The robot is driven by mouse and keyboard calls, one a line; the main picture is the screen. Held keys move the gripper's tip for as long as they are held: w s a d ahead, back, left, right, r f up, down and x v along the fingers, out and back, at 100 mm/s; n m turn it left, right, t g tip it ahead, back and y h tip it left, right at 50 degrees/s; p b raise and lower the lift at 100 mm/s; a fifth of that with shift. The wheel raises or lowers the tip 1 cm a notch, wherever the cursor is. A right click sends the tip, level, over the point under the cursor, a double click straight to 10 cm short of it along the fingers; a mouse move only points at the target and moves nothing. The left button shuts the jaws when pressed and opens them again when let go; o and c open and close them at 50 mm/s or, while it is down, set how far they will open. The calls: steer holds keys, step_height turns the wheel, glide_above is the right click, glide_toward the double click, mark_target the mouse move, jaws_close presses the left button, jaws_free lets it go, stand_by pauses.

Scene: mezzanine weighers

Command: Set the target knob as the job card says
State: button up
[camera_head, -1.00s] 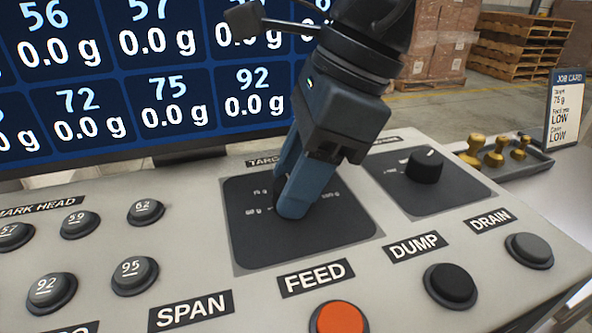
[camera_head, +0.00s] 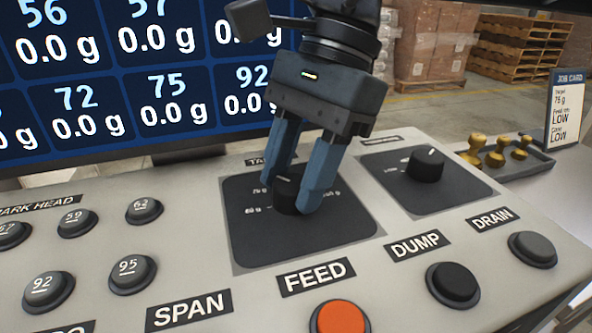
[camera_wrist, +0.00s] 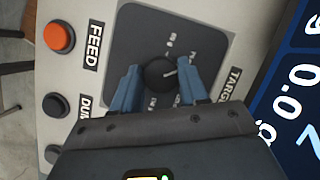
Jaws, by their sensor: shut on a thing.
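The target knob (camera_head: 286,192) is a black round knob on a dark square panel (camera_head: 262,245) with gram marks around it. My gripper (camera_head: 291,198) has its two blue fingers on either side of the knob, shut on it. In the wrist view the knob (camera_wrist: 158,72) sits between the fingertips, its white pointer line directed toward the TARGET label side, slightly to the side of the 75 g mark. The job card (camera_head: 566,108) stands at the right; it appears to read target 75 g, with LOW on two lines below. Some marks are hidden by the fingers.
A second knob (camera_head: 427,165) sits on a dark panel to the right. FEED (camera_head: 340,318), DUMP (camera_head: 453,285) and DRAIN (camera_head: 533,249) buttons line the front. Several numbered buttons are at left. A display (camera_head: 120,90) stands behind; brass weights (camera_head: 495,157) lie in a tray.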

steer(key=shift+n, duration=0.6)
steer(key=o, duration=1.1)
steer(key=shift+c, duration=0.2)
steer(key=v, duration=0.7)
steer(key=shift+w+r, duration=0.2)
steer(key=shift+r, duration=0.2)
steer(key=shift+r, duration=0.1)
